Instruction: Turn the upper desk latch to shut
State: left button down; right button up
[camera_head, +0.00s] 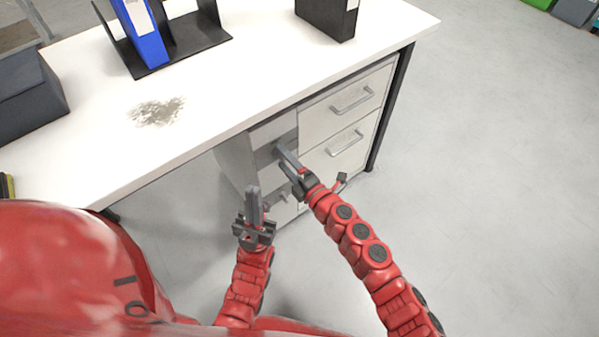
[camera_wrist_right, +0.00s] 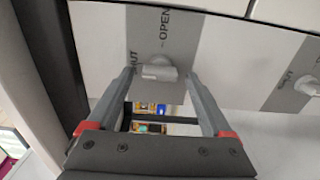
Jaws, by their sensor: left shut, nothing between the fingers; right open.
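In the right wrist view, a white latch knob (camera_wrist_right: 158,70) sits on a grey strip lettered SHUT and OPEN, between my right gripper's fingertips. Whether the fingers touch it, and which way it is turned, I cannot tell. My right gripper (camera_head: 282,156) is open at the upper grey-strip panel (camera_head: 270,152) of the desk's cabinet; it hides this latch in the head view. A second latch (camera_wrist_right: 308,86) on another grey strip shows at the right of the wrist view. My left gripper (camera_head: 254,205) is shut and empty, below and left of the right one, apart from the cabinet front.
Two drawers with bar handles (camera_head: 352,100) are to the right of the latch panels. The white desktop (camera_head: 240,70) overhangs the cabinet and carries a black rack (camera_head: 200,32) with a blue binder (camera_head: 150,45), a dark box and a grey smudge.

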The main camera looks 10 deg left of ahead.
jog(key=p+v, duration=0.1)
jog(key=v, duration=1.6)
jog(key=shift+p, duration=0.4)
